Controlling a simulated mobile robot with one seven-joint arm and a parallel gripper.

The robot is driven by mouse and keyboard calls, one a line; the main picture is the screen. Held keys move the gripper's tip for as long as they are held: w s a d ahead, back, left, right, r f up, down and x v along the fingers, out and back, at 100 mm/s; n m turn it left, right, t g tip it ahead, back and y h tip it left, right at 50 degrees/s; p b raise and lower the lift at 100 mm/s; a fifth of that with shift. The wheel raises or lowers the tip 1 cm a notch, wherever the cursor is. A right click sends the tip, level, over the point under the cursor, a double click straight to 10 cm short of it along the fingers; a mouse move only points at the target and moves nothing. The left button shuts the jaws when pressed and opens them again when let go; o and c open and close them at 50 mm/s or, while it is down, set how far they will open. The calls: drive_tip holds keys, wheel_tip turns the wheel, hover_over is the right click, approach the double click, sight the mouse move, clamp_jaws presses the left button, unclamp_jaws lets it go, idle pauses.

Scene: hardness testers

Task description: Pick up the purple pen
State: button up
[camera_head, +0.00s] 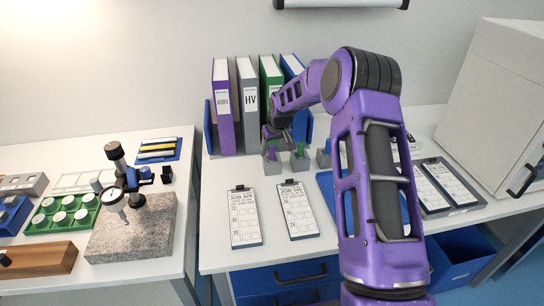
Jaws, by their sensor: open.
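My purple arm reaches to the back of the right-hand table, with my gripper (284,138) low in front of the binders. It points down just above small grey holders (271,158), and I take it as open. Small purple and green bits show at the tops of the holders, close to the fingertips. I cannot clearly make out the purple pen; a purple bit there may be the pen or part of my gripper. I see nothing held between the fingers.
Binders (222,108) in a blue rack stand behind my gripper. Two clipboards (244,218) (297,210) lie in front. A blue tray (328,188) is partly behind my arm. A dial tester on a granite block (132,228) stands on the left table.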

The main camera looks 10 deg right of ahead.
clamp_jaws()
idle(0.3)
wheel_tip(320, 180, up, 10)
drive_tip(key=shift+f, duration=0.1)
idle(0.6)
drive_tip(key=shift+s, duration=0.1)
